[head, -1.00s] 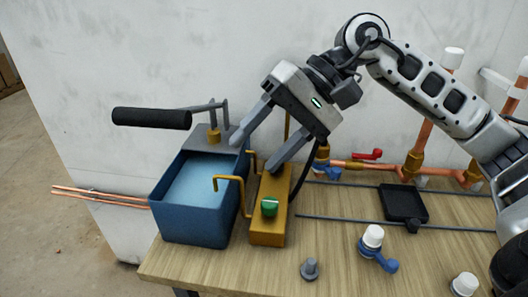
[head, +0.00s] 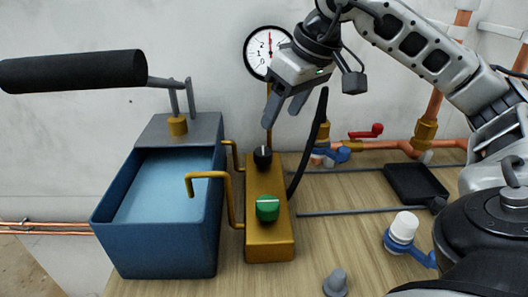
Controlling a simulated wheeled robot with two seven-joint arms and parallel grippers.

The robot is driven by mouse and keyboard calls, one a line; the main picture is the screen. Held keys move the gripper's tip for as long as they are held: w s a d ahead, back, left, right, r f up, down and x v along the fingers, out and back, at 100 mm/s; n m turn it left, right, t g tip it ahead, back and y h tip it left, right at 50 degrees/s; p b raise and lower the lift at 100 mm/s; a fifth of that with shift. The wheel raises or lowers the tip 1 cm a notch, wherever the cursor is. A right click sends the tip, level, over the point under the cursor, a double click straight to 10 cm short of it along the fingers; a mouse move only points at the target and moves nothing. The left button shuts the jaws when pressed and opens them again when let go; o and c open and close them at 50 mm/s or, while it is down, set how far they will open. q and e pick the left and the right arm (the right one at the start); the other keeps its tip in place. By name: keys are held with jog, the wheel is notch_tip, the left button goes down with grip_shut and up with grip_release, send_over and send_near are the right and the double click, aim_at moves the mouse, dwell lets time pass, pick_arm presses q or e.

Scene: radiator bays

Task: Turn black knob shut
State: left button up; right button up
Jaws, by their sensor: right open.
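The black knob (head: 263,157) stands on the far part of the brass block (head: 270,236), with a pale mark on its top. A green knob (head: 267,208) with a pale line sits nearer on the same block. My right gripper (head: 282,117) is open and empty, its fingers pointing down just above and behind the black knob, apart from it as far as I can tell. My left gripper is not in view.
A blue water tank (head: 165,240) with a black-handled pump lever (head: 75,70) stands left of the block. A gauge (head: 266,50) hangs behind. A black hose rises beside the block. A black tray (head: 415,184) and white-capped valve (head: 404,227) lie right.

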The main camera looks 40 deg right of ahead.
aim_at(264, 150)
jog(key=b+x, duration=0.1)
jog(key=x, duration=0.9)
jog(key=shift+w+f, duration=0.1)
jog(key=shift+f, duration=0.15)
jog(key=c, duration=1)
